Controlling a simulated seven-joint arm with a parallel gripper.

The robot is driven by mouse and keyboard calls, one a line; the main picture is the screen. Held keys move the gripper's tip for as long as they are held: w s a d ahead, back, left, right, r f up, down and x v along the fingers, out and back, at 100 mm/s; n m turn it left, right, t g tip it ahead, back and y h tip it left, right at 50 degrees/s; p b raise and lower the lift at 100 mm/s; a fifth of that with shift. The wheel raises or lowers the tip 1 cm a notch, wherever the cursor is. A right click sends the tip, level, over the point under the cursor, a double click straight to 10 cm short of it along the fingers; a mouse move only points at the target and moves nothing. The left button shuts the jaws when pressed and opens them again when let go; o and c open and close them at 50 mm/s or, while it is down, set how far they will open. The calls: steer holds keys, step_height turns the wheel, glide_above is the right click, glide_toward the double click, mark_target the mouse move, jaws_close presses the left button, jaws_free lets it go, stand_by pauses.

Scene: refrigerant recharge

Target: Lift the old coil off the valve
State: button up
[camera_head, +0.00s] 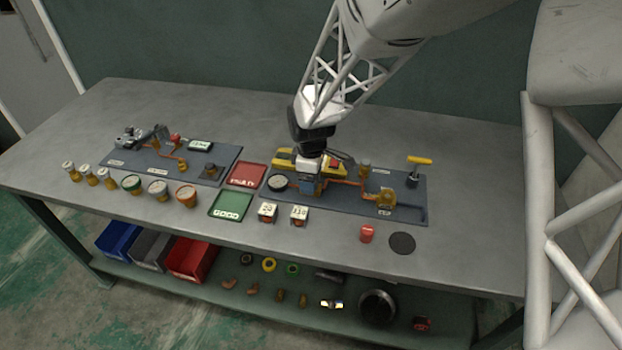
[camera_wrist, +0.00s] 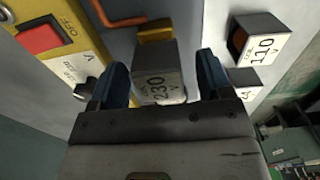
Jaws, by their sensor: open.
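The old coil, a dark block with a white 230 V label (camera_wrist: 160,82), sits between my gripper's blue fingers in the wrist view. Brass-coloured metal of the valve (camera_wrist: 155,29) shows just behind it; how the two join is hidden. My gripper (camera_wrist: 162,88) is open, with one finger on each side of the coil and a visible gap at the sides. In the head view my gripper (camera_head: 311,180) points down at the dark panel and hides most of the coil and valve.
A yellow box with a red OFF switch (camera_wrist: 42,37) stands close on the left in the wrist view. Coils marked 110 (camera_head: 299,215) and 24 (camera_head: 267,212) stand in front. Red (camera_head: 246,175) and green (camera_head: 230,205) trays lie left. A copper pipe (camera_wrist: 118,17) runs nearby.

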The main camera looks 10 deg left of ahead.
steer(key=shift+c, duration=0.3)
steer(key=c, duration=0.9)
